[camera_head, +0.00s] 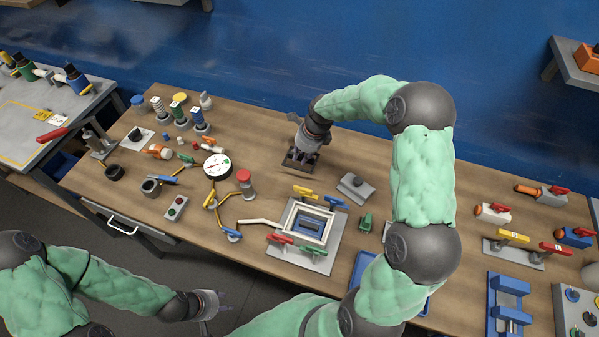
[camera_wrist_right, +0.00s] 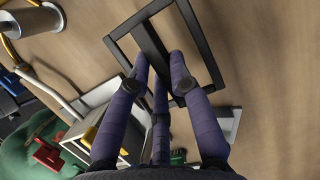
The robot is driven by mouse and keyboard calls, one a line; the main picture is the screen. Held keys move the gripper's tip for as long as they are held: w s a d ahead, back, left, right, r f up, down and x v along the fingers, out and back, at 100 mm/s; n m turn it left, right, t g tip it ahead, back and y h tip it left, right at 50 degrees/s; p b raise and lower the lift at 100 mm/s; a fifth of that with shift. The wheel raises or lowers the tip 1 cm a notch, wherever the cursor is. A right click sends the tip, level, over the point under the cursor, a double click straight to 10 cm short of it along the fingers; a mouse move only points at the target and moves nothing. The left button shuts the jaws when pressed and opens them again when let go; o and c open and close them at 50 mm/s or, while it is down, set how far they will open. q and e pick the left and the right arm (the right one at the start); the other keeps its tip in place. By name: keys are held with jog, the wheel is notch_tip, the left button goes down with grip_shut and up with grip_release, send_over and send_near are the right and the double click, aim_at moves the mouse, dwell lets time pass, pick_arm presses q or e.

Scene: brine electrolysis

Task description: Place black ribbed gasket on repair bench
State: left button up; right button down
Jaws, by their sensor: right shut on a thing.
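The black ribbed gasket (camera_head: 289,162) is a dark rectangular frame with a bar across its middle. It also shows in the right wrist view (camera_wrist_right: 205,42). My right gripper (camera_head: 301,156) is shut on it. In the wrist view its purple fingers (camera_wrist_right: 160,65) close around the middle bar. The gasket is over the back middle of the wooden table; I cannot tell whether it touches the top. The fingers hide part of it. My left gripper (camera_head: 221,304) is open and empty, low at the front left, apart from the table. No label shows which surface is the repair bench.
The wooden table (camera_head: 255,137) has free room around the gasket. A white frame (camera_head: 290,215) with coloured clamps stands in front, and a grey block (camera_head: 356,188) to the right. A round gauge (camera_head: 217,166) lies left. A grey side table (camera_head: 40,100) has a yellow outline.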

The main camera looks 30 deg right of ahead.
aim_at(311, 160)
jog(key=shift+f+b, duration=0.55)
jog(key=shift+f, duration=3.2)
jog(key=shift+f, duration=0.15)
jog(key=c, duration=1.4)
grip_release()
jog(key=shift+s, duration=0.1)
jog(key=shift+d+r, duration=0.1)
jog(key=shift+r, duration=0.45)
jog(key=p+v, duration=0.2)
jog(key=v, duration=0.9)
jog(key=shift+r, duration=0.1)
